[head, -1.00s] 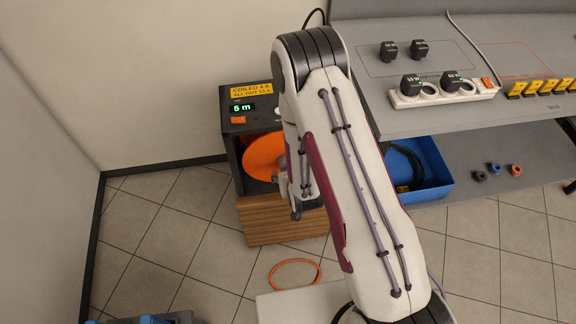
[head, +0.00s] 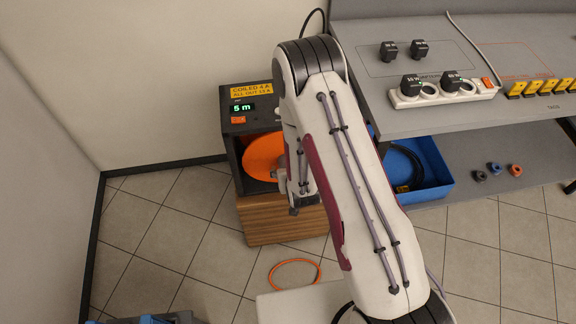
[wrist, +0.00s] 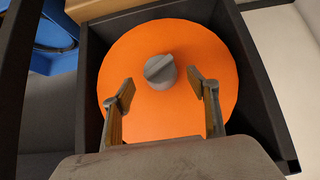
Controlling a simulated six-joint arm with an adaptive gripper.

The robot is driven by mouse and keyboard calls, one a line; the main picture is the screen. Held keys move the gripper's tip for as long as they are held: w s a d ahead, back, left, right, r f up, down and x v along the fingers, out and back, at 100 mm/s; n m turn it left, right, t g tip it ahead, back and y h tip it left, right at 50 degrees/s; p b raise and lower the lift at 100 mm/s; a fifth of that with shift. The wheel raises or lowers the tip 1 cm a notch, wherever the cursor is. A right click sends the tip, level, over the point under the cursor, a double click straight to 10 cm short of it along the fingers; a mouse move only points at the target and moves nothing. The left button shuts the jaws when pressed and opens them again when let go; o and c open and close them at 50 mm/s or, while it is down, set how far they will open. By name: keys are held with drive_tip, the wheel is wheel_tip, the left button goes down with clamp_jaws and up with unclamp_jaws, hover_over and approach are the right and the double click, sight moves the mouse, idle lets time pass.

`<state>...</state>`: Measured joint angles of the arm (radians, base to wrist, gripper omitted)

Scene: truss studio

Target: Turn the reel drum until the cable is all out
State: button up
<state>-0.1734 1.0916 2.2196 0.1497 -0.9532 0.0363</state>
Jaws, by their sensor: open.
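The orange reel drum (head: 262,156) sits in a dark box on a wooden block, partly hidden by my arm in the head view. In the wrist view the drum (wrist: 195,60) faces me, with a grey knob (wrist: 160,71) standing near its middle. My gripper (wrist: 162,92) is open in front of the drum, its two fingers apart on either side below the knob; I cannot tell whether they touch anything. The display (head: 242,107) on the box reads 5 m. A yellow label (head: 251,89) above it reads "COILED 4 A, ALL OUT 13 A".
A loop of orange cable (head: 295,273) lies on the tiled floor in front of the box. A grey bench (head: 400,124) to the right carries a power strip (head: 440,94) with black plugs. A blue bin (head: 436,172) stands below it.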

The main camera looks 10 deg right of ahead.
drive_tip(key=shift+x, duration=2.4)
drive_tip(key=c, duration=1.6)
